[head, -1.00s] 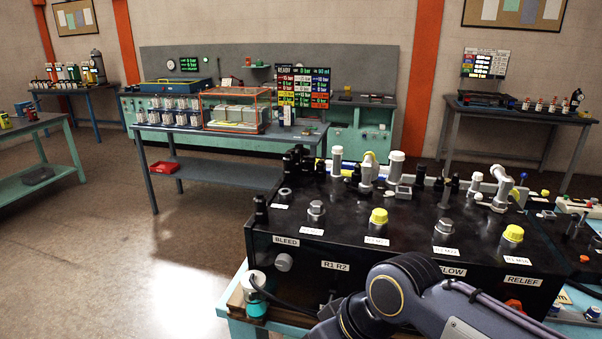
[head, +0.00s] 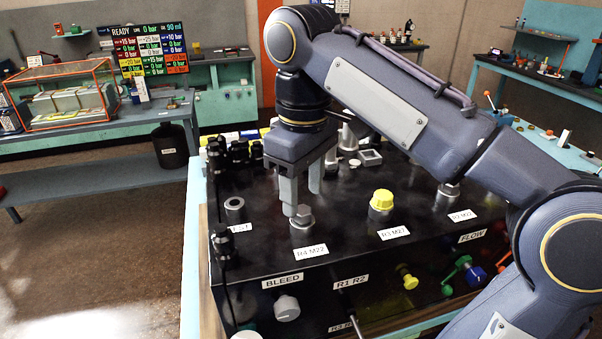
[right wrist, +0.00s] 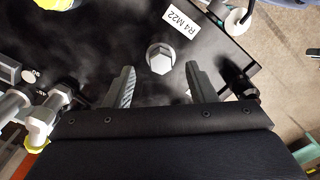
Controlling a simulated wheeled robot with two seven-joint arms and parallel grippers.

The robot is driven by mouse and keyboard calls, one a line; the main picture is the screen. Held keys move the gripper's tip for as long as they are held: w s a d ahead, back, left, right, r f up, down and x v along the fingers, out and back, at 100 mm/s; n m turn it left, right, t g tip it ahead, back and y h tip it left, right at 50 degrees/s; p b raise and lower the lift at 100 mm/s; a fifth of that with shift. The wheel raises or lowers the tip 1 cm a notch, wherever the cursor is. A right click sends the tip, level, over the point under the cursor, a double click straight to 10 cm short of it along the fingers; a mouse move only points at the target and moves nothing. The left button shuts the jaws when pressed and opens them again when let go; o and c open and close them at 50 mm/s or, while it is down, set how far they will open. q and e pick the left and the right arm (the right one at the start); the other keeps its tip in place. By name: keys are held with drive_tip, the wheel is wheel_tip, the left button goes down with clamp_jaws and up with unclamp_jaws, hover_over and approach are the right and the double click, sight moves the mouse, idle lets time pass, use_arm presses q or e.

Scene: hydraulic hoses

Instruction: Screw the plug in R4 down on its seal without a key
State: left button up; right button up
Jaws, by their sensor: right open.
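The plug in R4 (head: 302,219) is a grey metal hex-headed plug standing upright in the black block, behind the label R4 M22 (head: 311,250). It also shows in the right wrist view (right wrist: 160,59), just beyond and between the fingertips. My right gripper (head: 302,197) points down above and behind the plug, its two fingers apart and nothing between them. In the right wrist view the open fingers (right wrist: 160,76) lie to either side of the plug's line, with clear gaps. The seal under the plug cannot be made out. My left gripper is out of view.
A yellow-capped plug (head: 381,204) stands at R3, right of R4. A grey ring-shaped port (head: 235,208) is to the left. Black fittings (head: 232,155) crowd the block's back left. A bleed knob (head: 286,308) sits on the front face. A pressure board (head: 152,55) stands behind.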

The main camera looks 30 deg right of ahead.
sight(302, 209)
wheel_tip(302, 209, down, 2)
drive_tip(key=shift+w+a+f, duration=0.1)
drive_tip(key=shift+f, duration=0.45)
drive_tip(key=shift+c, duration=0.2)
